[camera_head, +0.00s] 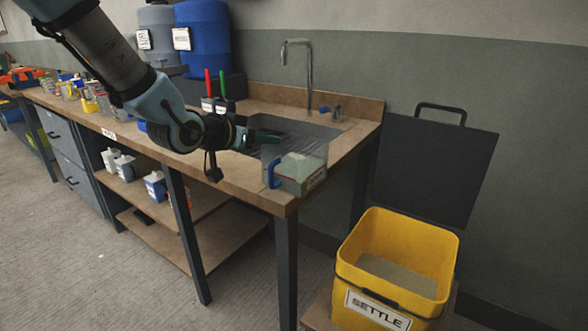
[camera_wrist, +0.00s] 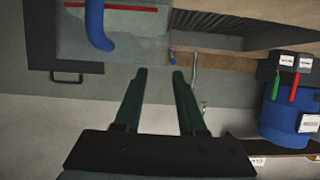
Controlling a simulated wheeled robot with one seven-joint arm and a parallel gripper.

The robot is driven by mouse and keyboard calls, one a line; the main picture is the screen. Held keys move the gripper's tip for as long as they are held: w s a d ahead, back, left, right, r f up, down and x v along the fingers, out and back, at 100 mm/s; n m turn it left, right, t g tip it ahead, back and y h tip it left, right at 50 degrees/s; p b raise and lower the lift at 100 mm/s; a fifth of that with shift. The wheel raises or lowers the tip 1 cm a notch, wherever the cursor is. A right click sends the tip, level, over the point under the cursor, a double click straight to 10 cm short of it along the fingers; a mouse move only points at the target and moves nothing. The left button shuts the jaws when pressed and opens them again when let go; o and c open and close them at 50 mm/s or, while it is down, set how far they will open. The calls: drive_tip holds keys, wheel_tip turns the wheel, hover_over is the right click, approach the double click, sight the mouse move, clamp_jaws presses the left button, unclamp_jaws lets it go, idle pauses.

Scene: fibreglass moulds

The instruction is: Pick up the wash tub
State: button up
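A clear, see-through tub (camera_head: 300,170) with a blue handle (camera_head: 272,174) stands at the right front corner of the counter, by the sink. I take it for the wash tub; it holds something pale and greenish. It also shows at the upper left of the wrist view (camera_wrist: 138,28), with its blue handle (camera_wrist: 97,25) and a red line. My gripper (camera_head: 268,138) is close to the tub's far left side, partly overlapped by it in the head view. In the wrist view its two fingers (camera_wrist: 159,74) are apart with nothing between them.
The sink (camera_head: 295,128) with a tall tap (camera_head: 310,75) lies behind the tub. A holder (camera_head: 218,105) with red and green handles and blue drum (camera_head: 204,40) stand left. A yellow SETTLE bin (camera_head: 350,262) stands low at right.

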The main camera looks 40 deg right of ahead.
drive_tip(key=shift+f+p+x, duration=0.2)
drive_tip(key=shift+p+x, duration=0.25)
drive_tip(key=shift+x, duration=2.1)
drive_tip(key=shift+w+a, duration=0.2)
clamp_jaws()
drive_tip(key=shift+r, duration=0.1)
